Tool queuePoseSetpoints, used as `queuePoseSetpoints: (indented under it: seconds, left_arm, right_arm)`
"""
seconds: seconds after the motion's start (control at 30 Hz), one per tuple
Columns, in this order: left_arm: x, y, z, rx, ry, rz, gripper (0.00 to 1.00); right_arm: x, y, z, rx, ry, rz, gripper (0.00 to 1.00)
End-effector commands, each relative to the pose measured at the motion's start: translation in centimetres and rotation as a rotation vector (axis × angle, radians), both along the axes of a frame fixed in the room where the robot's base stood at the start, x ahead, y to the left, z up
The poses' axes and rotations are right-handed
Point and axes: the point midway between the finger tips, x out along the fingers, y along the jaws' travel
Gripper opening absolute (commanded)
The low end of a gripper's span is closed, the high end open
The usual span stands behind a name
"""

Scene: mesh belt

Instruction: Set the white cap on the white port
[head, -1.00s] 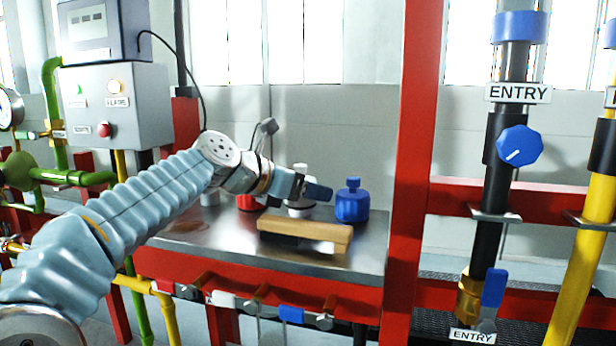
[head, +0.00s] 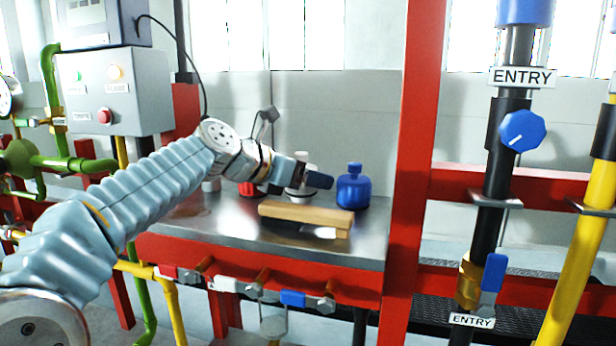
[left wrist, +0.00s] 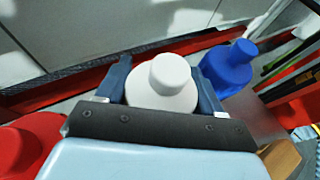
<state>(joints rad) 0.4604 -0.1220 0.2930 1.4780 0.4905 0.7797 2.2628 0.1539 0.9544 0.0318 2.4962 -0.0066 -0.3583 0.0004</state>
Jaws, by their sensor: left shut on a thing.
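The white cap (left wrist: 163,86), a round body with a narrower knob, sits between the two blue fingers of my left gripper (left wrist: 162,80) in the left wrist view. In the head view the cap (head: 300,192) is partly hidden behind the gripper (head: 317,181), among the caps at the back of the metal table. My left gripper is shut on it. I cannot tell whether its base touches the tabletop. A valve with a white handle (head: 226,285) is below the table's front edge; I cannot pick out a white port for certain. My right gripper is not in view.
The blue cap (head: 353,188) stands close right of the gripper; the red cap (head: 247,189) is to its left. A wooden block (head: 305,215) lies in front on the metal table (head: 190,228). A red upright post (head: 408,180) borders the table at right.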

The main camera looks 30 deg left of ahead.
Motion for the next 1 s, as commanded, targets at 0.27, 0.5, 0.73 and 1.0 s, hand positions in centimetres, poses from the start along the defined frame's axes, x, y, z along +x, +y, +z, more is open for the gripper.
queuePoseSetpoints:
  seconds: [0.27, 0.5, 0.73, 1.0]
  left_arm:
    - [0.0, 0.0, 0.0, 0.0, 0.0, 0.0, 0.36]
    - [0.0, 0.0, -0.2, 0.0, 0.0, 0.0, 0.36]
    - [0.0, 0.0, -0.7, 0.001, 0.0, 0.0, 0.36]
    - [0.0, 0.0, -1.3, 0.0, 0.0, 0.0, 0.36]
  right_arm:
    - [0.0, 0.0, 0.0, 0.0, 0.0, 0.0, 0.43]
    - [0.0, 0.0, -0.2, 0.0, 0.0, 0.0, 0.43]
    - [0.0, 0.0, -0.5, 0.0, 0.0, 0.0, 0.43]
    - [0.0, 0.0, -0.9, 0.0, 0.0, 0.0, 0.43]
